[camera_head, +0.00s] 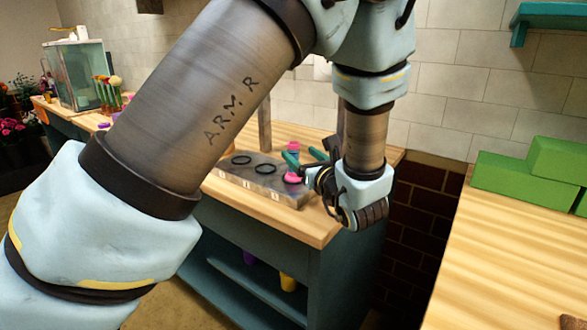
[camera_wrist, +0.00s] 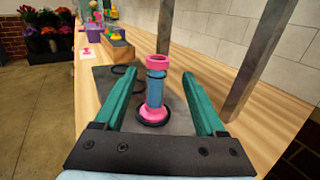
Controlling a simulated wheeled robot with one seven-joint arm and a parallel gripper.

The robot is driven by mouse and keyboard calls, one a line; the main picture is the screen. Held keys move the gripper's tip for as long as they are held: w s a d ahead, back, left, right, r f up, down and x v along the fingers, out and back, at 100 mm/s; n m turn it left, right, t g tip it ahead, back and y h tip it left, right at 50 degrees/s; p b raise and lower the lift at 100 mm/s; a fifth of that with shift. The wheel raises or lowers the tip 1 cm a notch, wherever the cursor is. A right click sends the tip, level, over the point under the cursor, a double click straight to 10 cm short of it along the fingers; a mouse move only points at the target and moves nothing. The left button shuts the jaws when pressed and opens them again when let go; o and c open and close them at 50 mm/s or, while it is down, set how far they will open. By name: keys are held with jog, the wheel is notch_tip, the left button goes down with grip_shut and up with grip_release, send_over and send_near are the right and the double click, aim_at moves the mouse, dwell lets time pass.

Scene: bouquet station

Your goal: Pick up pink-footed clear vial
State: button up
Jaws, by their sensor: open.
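The pink-footed vial (camera_wrist: 156,90) stands upright on a grey metal plate (camera_wrist: 183,122) in the wrist view. It has a pink rim, a bluish body and a wide pink foot, with a black ring around the foot. In the head view its pink foot (camera_head: 292,178) shows beside my fingers, while much of its body is hidden. My gripper (camera_wrist: 160,77) is open, with one teal finger on each side of the vial and visible gaps to both. My gripper (camera_head: 303,154) also shows at the plate's right end in the head view.
Two empty black rings (camera_head: 253,164) lie on the plate left of the vial. Metal posts (camera_wrist: 262,55) rise close to the right finger. The wooden bench (camera_head: 318,229) ends just in front of the plate. Green boxes (camera_head: 525,180) sit on another table at right.

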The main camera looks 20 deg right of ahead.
jog(key=shift+w+a+f+p, duration=0.15)
jog(key=shift+w+p, duration=0.45)
jog(key=shift+w, duration=1.1)
jog(key=shift+w+f+p, duration=0.25)
jog(key=shift+w+p, duration=0.3)
jog(key=shift+w, duration=1.15)
jog(key=shift+c, duration=0.4)
grip_shut()
